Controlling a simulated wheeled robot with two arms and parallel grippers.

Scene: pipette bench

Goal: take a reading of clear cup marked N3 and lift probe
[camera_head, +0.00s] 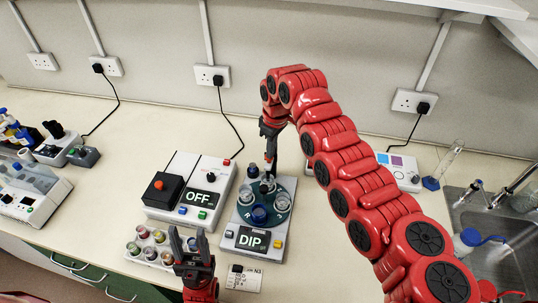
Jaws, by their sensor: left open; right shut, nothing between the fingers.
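A grey dip station with a screen reading DIP (253,239) stands mid-bench. Its dark teal turntable (270,217) carries several cups, some clear and one blue (259,214). My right gripper (270,174) points down, shut and empty, at a clear cup (267,187) at the back of the turntable; I cannot tell if it touches. A card (244,278) in front of the station reads N3. No N3 mark on a cup is legible, and I cannot make out a separate probe. My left gripper (189,242) is open and empty, left of the station.
A box reading OFF (199,198) stands left of the station. A tray of small coloured cups (141,246) is in front of it. A panel with coloured squares (399,168) and a sink (492,222) lie right. My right arm covers much of the right bench.

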